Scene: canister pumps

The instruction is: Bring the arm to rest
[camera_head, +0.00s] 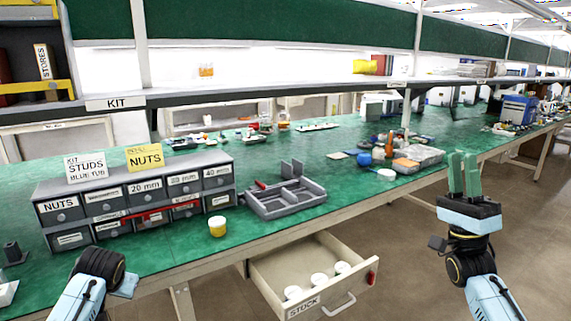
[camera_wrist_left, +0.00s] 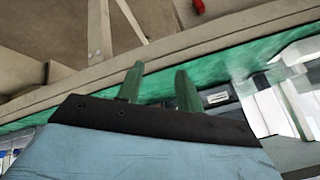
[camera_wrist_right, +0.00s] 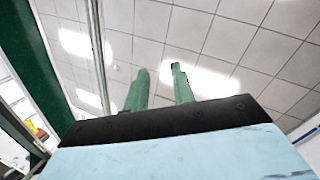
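My right gripper (camera_head: 464,156) is raised at the right of the head view, over the floor and clear of the bench, fingers up. In the right wrist view (camera_wrist_right: 158,68) its two green fingers stand apart with nothing between them, against the ceiling. My left arm (camera_head: 92,280) shows at the lower left of the head view, by the bench's front edge; its fingers are hidden there. In the left wrist view the left gripper (camera_wrist_left: 157,70) has its fingers apart and empty, with the green bench top behind them.
Below, the STOCK drawer (camera_head: 325,302) is pulled out and holds several white round items. Floor at right is clear.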

